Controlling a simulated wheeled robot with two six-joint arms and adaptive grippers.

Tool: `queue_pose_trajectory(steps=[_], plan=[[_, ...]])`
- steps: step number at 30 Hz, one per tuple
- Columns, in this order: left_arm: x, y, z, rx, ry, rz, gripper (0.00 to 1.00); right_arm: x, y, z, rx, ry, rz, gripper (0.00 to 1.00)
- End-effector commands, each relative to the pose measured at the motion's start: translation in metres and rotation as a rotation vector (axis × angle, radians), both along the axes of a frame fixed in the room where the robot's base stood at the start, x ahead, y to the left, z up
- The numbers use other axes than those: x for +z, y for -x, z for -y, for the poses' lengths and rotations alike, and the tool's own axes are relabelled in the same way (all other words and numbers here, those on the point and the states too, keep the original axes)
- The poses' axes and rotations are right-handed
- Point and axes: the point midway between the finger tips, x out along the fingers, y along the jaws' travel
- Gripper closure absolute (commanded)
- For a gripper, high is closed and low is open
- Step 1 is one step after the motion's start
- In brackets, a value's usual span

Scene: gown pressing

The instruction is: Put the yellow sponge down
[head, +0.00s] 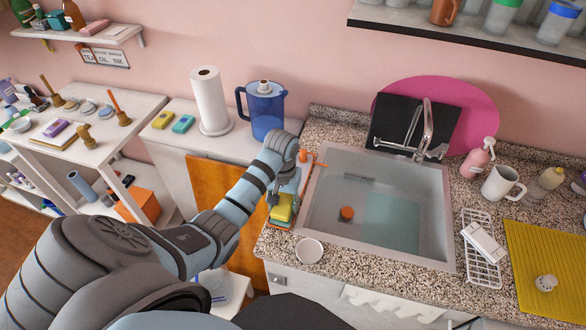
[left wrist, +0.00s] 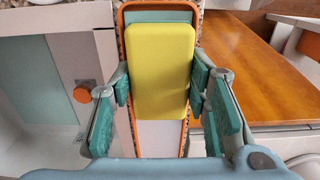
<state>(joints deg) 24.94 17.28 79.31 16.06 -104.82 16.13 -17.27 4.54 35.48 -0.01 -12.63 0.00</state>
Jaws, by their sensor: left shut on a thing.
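The yellow sponge (head: 282,208) is in my left gripper (head: 285,196), beside the left rim of the sink. In the left wrist view the sponge (left wrist: 160,70) lies lengthwise between the two fingers of my left gripper (left wrist: 160,82), which are shut on its sides. Below it is a narrow orange-rimmed tray (left wrist: 185,140) with a pale floor; a green edge shows past the sponge's far end. I cannot tell whether the sponge touches the tray. My right gripper is not in view.
The sink (head: 449,215) holds water and an orange plug-like thing (head: 346,213). A small white dish (head: 309,251) sits on the speckled counter near the tray. A blue pitcher (head: 266,112), a paper roll (head: 208,98) and two more sponges (head: 163,119) stand behind.

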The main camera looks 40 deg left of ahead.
Motion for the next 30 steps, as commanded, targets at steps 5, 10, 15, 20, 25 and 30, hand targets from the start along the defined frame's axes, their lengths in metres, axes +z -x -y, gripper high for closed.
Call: queue_pose_trajectory(steps=[5,10,15,20,25,30], plan=[[0.0,-0.001,0.0,-0.001,0.0,0.001,0.76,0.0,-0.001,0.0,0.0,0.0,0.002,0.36],[-0.002,-0.001,0.001,-0.003,0.001,0.001,0.53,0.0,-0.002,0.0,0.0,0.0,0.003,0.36],[-0.002,-0.002,0.001,-0.003,0.0,0.001,0.37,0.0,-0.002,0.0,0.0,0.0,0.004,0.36],[-0.002,-0.002,0.001,-0.004,0.0,0.001,0.37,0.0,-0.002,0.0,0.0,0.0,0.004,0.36],[0.002,-0.002,0.002,-0.004,0.0,0.002,0.37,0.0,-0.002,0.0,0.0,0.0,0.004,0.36],[0.016,-0.005,0.005,-0.012,0.0,0.004,0.37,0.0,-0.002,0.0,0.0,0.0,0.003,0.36]])
